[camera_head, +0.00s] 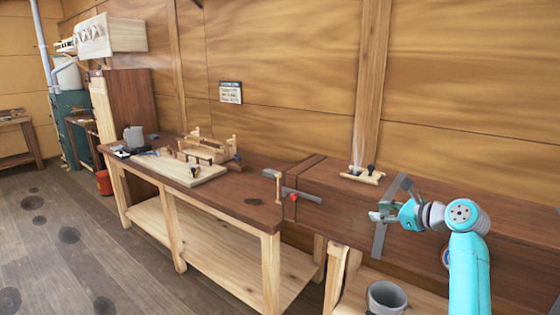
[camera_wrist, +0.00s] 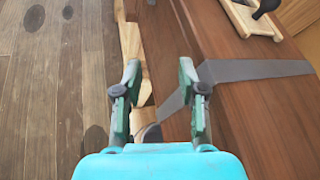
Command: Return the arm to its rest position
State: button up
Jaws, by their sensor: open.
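My gripper (camera_head: 382,212) is at the right of the head view, at the end of my turquoise arm, in front of the dark wooden planks. In the wrist view my gripper (camera_wrist: 158,75) shows its two green fingers spread apart, with nothing held between them. A grey angled metal strip (camera_head: 380,236) lies close by my gripper on the planks. In the wrist view the same strip (camera_wrist: 250,70) passes just right of the right finger; I cannot tell whether they touch.
A workbench (camera_head: 245,212) with a pale board (camera_head: 185,171) stands left of my arm. A wooden tray (camera_head: 362,176) rests on the planks behind. A grey bucket (camera_head: 386,297) stands low in front. The floor at left is clear.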

jog(key=s+a+f+n+t+h, duration=0.1)
jog(key=s+a+f+n, duration=0.1)
jog(key=s+f, duration=0.6)
jog(key=s+a+f+n+h, duration=0.1)
jog(key=s+a+f+h, duration=0.15)
jog(key=f, duration=0.95)
jog(key=s+a+f+n+t+h, duration=0.1)
jog(key=s+f+n, duration=0.1)
jog(key=s+f, duration=0.6)
jog(key=s+a+f+n+h, duration=0.2)
jog(key=s+f+n, duration=0.1)
jog(key=s+f, duration=0.6)
jog(key=s+a+n+h, duration=0.15)
jog(key=s+n, duration=0.55)
jog(key=s, duration=1.5)
jog(key=s+a+r+n+t, duration=0.1)
jog(key=s+r+n, duration=0.9)
jog(key=s+r, duration=0.4)
jog(key=s, duration=0.3)
jog(key=shift+s+a+t, duration=0.25)
jog(key=shift+s+t, duration=0.05)
jog(key=shift+s, duration=0.1)
